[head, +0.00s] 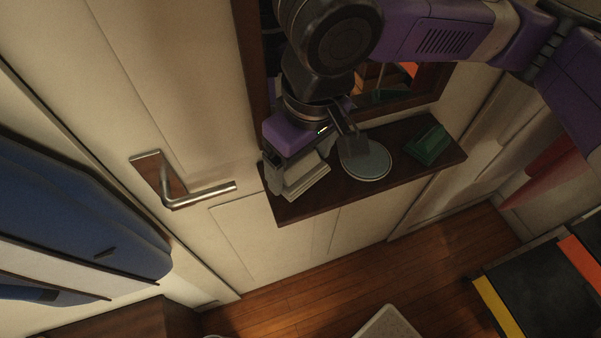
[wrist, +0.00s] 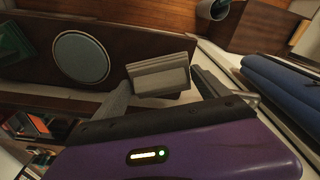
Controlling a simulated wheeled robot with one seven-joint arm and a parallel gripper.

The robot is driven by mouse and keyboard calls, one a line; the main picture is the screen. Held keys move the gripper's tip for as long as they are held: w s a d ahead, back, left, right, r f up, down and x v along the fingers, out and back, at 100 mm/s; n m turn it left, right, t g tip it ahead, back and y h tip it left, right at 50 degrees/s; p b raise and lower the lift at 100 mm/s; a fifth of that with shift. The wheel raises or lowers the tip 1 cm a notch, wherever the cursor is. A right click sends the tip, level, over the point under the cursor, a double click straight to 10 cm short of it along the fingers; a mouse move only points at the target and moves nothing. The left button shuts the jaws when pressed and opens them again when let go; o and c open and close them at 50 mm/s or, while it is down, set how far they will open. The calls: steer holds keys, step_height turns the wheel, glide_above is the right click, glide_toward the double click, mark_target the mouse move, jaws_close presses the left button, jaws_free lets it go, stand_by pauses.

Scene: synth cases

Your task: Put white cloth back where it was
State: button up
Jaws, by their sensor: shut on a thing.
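The white cloth (head: 308,176) is a pale, folded stack at the left end of the dark wooden shelf (head: 288,209) in the head view. It looks grey in the wrist view (wrist: 158,75), between the two fingers. My gripper (head: 312,158) is shut on the cloth, one finger on each side; the fingers also show in the wrist view (wrist: 161,90). Part of the cloth is hidden behind the purple gripper body in the head view. I cannot tell whether the cloth rests on the shelf or is just above it.
A round grey-blue disc (head: 366,163) lies on the shelf close right of the gripper, with a green block (head: 427,145) farther right. A framed mirror (head: 398,80) is behind.

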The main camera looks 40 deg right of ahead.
mark_target(302, 171)
steer(key=shift+f, duration=2.05)
steer(key=o, duration=1.1)
steer(key=shift+c, duration=0.2)
steer(key=r, duration=0.4)
steer(key=s+r, duration=0.1)
steer(key=r, duration=0.7)
steer(key=shift+s, duration=0.25)
